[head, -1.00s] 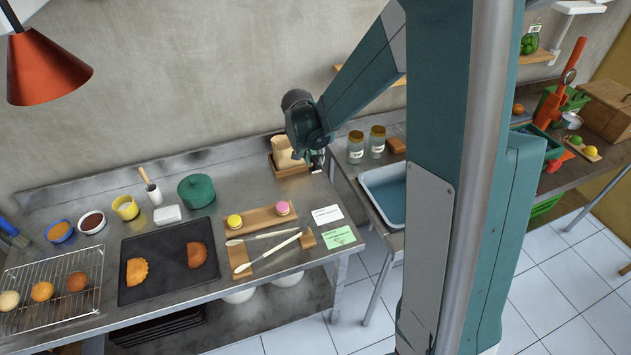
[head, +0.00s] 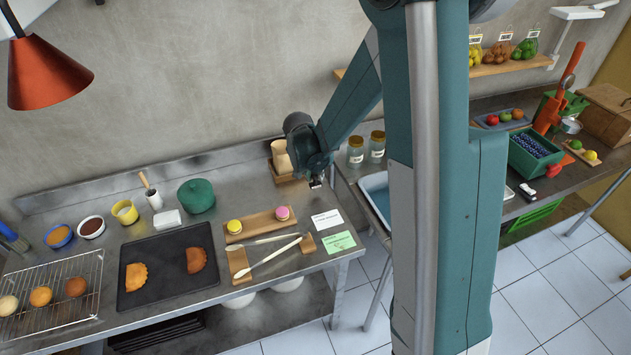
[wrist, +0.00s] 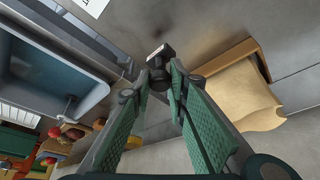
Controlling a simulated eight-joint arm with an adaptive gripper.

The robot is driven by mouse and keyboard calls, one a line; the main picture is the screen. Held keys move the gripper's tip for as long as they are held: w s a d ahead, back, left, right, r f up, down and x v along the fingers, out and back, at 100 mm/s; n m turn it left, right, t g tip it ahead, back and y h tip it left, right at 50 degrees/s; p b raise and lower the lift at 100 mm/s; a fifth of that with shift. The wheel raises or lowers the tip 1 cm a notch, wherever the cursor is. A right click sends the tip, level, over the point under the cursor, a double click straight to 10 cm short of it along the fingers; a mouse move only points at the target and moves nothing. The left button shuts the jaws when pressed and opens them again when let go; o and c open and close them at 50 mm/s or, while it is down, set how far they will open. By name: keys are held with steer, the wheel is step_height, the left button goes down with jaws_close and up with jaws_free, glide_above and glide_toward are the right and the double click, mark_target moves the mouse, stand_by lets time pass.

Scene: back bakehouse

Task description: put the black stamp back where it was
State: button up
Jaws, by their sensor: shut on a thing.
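My gripper (head: 316,178) is over the right end of the steel bench, in front of the paper bags. In the wrist view its two green-padded fingers (wrist: 162,92) are closed on the black stamp (wrist: 160,54), which sticks out beyond the fingertips with a paler grey end. In the head view the stamp is only a small dark and pale bit under the gripper. I cannot tell whether it touches the bench. The white card (head: 327,220) and the green card (head: 339,242) lie on the bench in front of the gripper.
Paper bags (head: 281,156) stand in a wooden holder close beside my gripper; the bags also show in the wrist view (wrist: 240,95). A blue basin (head: 374,190) lies to the right, across a gap. A wooden board (head: 258,222) with two small cakes lies to the left.

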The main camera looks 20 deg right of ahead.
mark_target(315, 180)
steer(key=shift+f, duration=1.9)
steer(key=shift+f, duration=0.15)
steer(key=o, duration=0.7)
steer(key=shift+o, duration=0.2)
steer(key=shift+r, duration=0.3)
steer(key=v, duration=1.1)
steer(key=shift+s+r, duration=0.15)
steer(key=shift+r, duration=0.15)
steer(key=shift+a+r, duration=0.1)
steer(key=shift+r, duration=0.05)
